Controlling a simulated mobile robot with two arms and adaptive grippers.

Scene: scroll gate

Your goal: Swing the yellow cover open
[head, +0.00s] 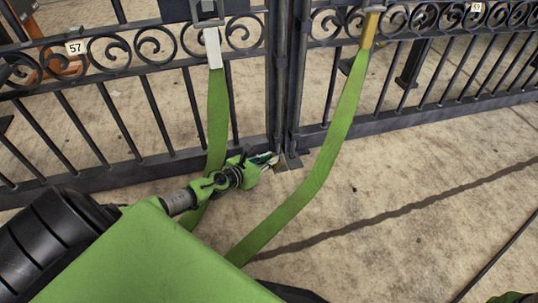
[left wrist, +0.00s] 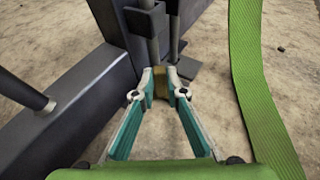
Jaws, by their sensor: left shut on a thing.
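My left gripper (head: 272,160) reaches down to the foot of the gate, where the two leaves meet. In the left wrist view its two teal fingers (left wrist: 160,80) close on a small yellow-brown piece (left wrist: 160,86). This piece looks like the yellow cover, beside the upright rods at the gate's base. The fingers hide most of it, and its full shape and hinge cannot be told. In the head view it is too small to make out clearly. My right gripper is not in view.
The dark iron gate (head: 90,178) with scrollwork stands ahead. One green band (head: 217,115) has a white end piece, another green band (head: 325,150) a gold one; both hang from the gate's upper part. Bare ground (head: 410,225) lies free at the right.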

